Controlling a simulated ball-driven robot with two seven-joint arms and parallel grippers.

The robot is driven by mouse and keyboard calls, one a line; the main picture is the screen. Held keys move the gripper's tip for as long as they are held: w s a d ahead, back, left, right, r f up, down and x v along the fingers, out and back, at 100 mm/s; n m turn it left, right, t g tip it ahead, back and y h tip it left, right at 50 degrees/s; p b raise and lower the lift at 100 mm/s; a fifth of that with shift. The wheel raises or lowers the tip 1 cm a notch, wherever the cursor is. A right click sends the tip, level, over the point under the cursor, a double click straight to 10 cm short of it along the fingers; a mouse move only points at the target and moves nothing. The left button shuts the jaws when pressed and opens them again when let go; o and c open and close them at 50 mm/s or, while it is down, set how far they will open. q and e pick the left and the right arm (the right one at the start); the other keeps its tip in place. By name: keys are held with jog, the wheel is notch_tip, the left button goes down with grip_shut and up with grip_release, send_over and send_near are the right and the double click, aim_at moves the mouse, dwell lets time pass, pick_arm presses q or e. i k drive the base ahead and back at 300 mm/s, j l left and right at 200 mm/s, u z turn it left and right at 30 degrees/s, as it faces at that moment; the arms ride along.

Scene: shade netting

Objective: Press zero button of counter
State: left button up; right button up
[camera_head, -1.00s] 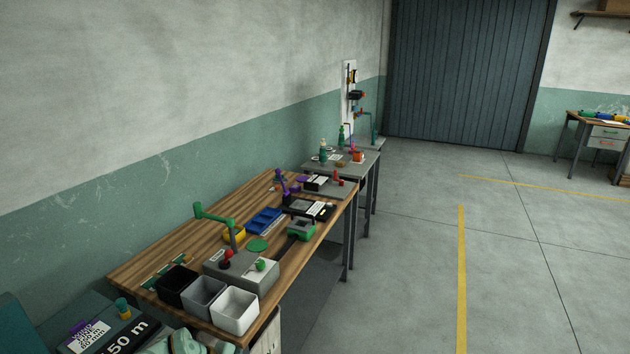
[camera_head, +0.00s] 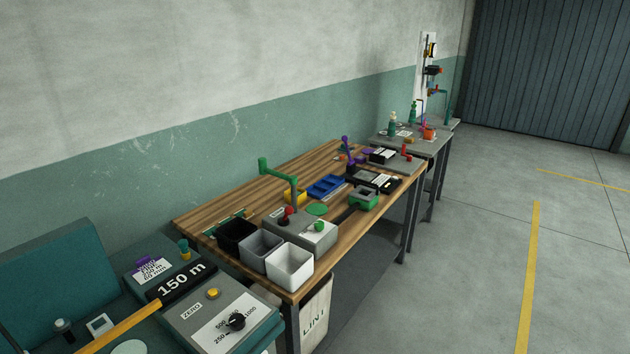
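The counter display (camera_head: 181,283) reads "150 m" in white on black, at the lower left. Just right of it, on a grey panel, is a yellow round button (camera_head: 212,293) beside a label (camera_head: 191,311) reading "ZERO". A black dial (camera_head: 236,321) sits on the white scale plate below, with numbers such as 250, 500 and 1000. No gripper shows in this view.
A teal machine body (camera_head: 60,272) and a yellow bar (camera_head: 120,325) lie left of the panel. A wooden bench (camera_head: 215,209) stands beyond, with black, grey and white bins (camera_head: 290,266) at its near end. Open floor (camera_head: 465,265) lies to the right.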

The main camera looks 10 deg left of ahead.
aim_at(214, 293)
jog(key=u, duration=1.35)
jog(key=i+l+u, duration=0.15)
jog(key=l, duration=0.2)
jog(key=i+l+u, duration=0.35)
jog(key=l, duration=0.35)
jog(key=l+u, duration=0.2)
jog(key=l, duration=0.15)
